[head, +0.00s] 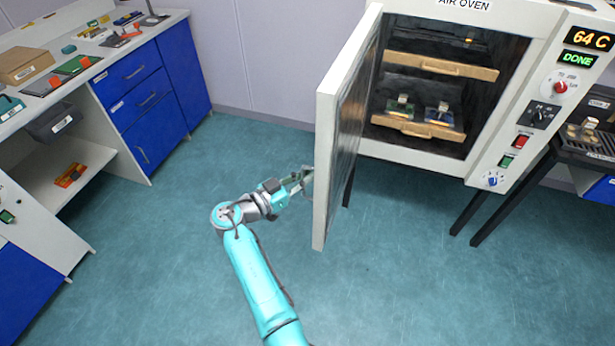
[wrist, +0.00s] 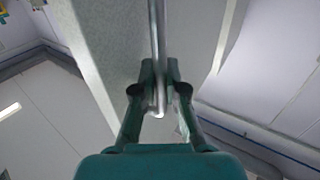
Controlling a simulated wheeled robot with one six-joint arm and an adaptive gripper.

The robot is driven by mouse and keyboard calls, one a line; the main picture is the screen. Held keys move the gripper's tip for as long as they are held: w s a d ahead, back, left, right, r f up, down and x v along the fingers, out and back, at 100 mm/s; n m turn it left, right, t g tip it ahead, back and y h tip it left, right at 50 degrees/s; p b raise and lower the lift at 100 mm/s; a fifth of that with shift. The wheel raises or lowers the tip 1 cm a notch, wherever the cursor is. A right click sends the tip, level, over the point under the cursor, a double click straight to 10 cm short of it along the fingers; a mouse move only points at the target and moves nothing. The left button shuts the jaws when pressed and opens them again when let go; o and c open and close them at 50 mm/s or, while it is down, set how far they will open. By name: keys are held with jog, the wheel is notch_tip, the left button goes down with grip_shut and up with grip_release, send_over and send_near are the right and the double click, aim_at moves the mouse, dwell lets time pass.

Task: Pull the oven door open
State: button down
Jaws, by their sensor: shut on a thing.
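The white oven (head: 560,40) stands at the right in the head view, labelled AIR OVEN. Its door (head: 326,150) stands swung wide open toward the left, seen nearly edge-on. My gripper (head: 304,178) is at the door's outer face, near its lower free edge. In the wrist view my gripper (wrist: 159,90) is shut on a vertical metal bar, the door handle (wrist: 158,45). The door's pale face (wrist: 110,30) is behind the bar. The handle is mostly hidden in the head view.
Inside the oven are two wooden-fronted shelves (head: 440,67), the lower one bearing small items (head: 438,114). The oven panel reads 64 C (head: 590,40) and DONE. A bench with blue drawers (head: 140,90) is at the left. The floor (head: 160,250) between is clear.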

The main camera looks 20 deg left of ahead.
jog(key=shift+s+a+f, duration=0.1)
jog(key=shift+a+f, duration=0.05)
jog(key=shift+a, duration=0.4)
jog(key=c, duration=1.2)
grip_release()
jog(key=v, duration=1.2)
jog(key=shift+a, duration=0.15)
